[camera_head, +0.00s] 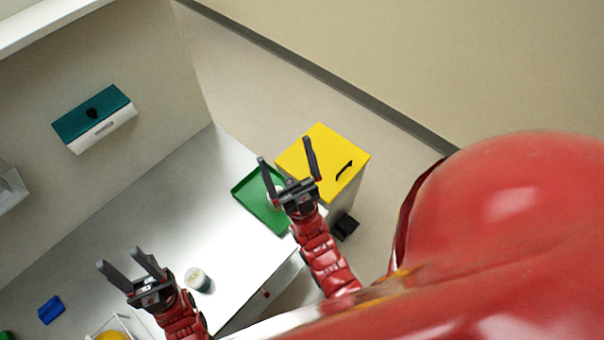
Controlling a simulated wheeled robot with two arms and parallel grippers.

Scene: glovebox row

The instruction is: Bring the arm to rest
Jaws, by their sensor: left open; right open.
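My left gripper (130,257) is open and empty, at the lower left above the steel worktop (165,215). My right gripper (287,164) is open and empty, in front of the green tray (246,187) and the yellow-topped bin (326,145) in the picture. Both red arms reach out from my body at the lower right. How high the grippers are above the worktop is hard to tell.
A small jar (198,280) stands beside my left gripper. A blue block (51,310) and a clear box with something yellow (112,328) are at the lower left. A teal-and-white glove box (95,118) hangs on the back wall. The worktop's middle is clear.

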